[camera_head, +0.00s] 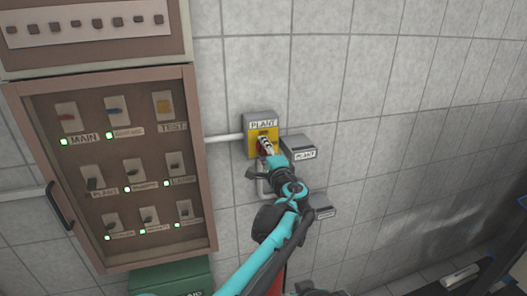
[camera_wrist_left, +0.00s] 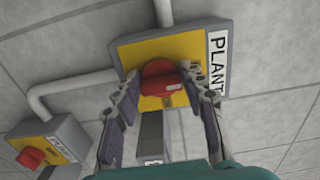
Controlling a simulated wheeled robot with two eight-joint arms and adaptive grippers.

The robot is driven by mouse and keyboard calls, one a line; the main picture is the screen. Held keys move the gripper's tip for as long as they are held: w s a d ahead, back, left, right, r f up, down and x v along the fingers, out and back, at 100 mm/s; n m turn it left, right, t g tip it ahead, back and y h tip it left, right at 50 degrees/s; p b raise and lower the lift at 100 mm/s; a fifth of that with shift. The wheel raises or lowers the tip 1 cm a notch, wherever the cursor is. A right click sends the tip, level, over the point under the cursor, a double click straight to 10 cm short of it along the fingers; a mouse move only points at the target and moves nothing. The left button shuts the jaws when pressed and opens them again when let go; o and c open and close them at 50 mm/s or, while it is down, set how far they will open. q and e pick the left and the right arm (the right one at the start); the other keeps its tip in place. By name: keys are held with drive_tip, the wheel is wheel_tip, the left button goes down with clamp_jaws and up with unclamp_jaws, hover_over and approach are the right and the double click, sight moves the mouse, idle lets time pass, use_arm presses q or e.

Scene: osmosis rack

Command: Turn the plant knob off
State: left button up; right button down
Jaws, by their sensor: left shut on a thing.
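The plant knob is red and sits on a yellow plate of a grey wall box labelled PLANT (camera_head: 262,122). In the left wrist view the red knob (camera_wrist_left: 160,78) shows between my fingers, with the yellow plate (camera_wrist_left: 200,45) behind it. My left gripper (camera_head: 265,145) is at the box front and covers much of the knob in the head view. In the left wrist view the left gripper (camera_wrist_left: 160,85) has one finger on each side of the knob, shut on it. The knob's exact turn angle is hard to read. My right gripper is not in view.
A brown switch panel (camera_head: 200,175) with labelled switches and green lights is on the wall at left. A grey box (camera_head: 299,146) is right of the knob box. Another red knob (camera_wrist_left: 32,157) shows at lower left in the wrist view. The tiled wall at right is clear.

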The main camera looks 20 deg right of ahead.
use_arm(q)
drive_tip(key=shift+r, duration=0.1)
drive_tip(key=o, duration=0.9)
drive_tip(key=shift+o, duration=1.2)
drive_tip(key=shift+d, duration=0.15)
drive_tip(key=s, duration=0.7)
drive_tip(key=shift+s, duration=0.2)
drive_tip(key=shift+d, duration=0.1)
